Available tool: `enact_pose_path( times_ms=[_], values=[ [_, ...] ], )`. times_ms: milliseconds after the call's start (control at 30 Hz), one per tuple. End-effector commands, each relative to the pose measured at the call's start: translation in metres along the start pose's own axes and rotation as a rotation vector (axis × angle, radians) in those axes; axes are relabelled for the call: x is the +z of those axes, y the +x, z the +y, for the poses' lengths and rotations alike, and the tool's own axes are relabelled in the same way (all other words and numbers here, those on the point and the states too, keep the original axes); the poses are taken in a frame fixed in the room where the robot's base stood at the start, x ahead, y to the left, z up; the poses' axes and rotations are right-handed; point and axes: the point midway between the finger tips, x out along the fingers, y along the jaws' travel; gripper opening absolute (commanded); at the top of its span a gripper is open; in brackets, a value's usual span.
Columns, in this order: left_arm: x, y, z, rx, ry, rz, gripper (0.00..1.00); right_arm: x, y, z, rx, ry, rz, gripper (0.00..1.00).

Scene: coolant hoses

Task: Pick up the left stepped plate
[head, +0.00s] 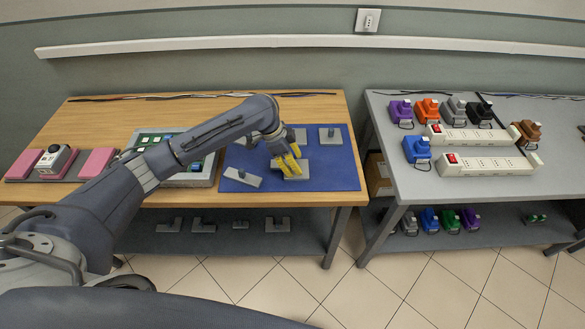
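A blue mat (341,166) on the wooden table carries several grey stepped plates. One grey plate (243,177) lies turned at an angle at the mat's front left. Another grey plate (301,169) lies right of it, directly below my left gripper (291,163), whose yellow fingers overlap it in the view. Whether the fingers touch this plate, and how far apart they are, I cannot tell. Two more grey plates, one at the back middle (299,136) and one with a raised dark part at the back right (330,137), lie behind. My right gripper is not in view.
My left arm crosses over a tray with green boards (203,178). Pink blocks (98,162) and a white device (52,159) are at left. A grey table (390,110) with power strips (487,164) and coloured plugs stands right, across a gap.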

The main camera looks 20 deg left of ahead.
Motion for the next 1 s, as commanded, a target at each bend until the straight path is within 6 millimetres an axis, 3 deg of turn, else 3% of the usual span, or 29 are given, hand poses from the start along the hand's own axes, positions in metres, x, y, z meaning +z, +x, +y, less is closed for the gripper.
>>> enact_pose_path(
  times_ms=[67,433,1000],
  values=[
    [0.0001,-0.0002,-0.0001,0.0,0.0,0.0,0.42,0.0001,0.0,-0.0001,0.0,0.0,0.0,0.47],
    [0.0001,-0.0003,-0.0001,0.0,0.0,0.0,0.0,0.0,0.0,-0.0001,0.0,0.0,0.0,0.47],
    [-0.0016,-0.004,-0.0005,-0.001,0.0,0.0,0.0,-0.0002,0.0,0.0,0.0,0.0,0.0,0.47]
  ],
)
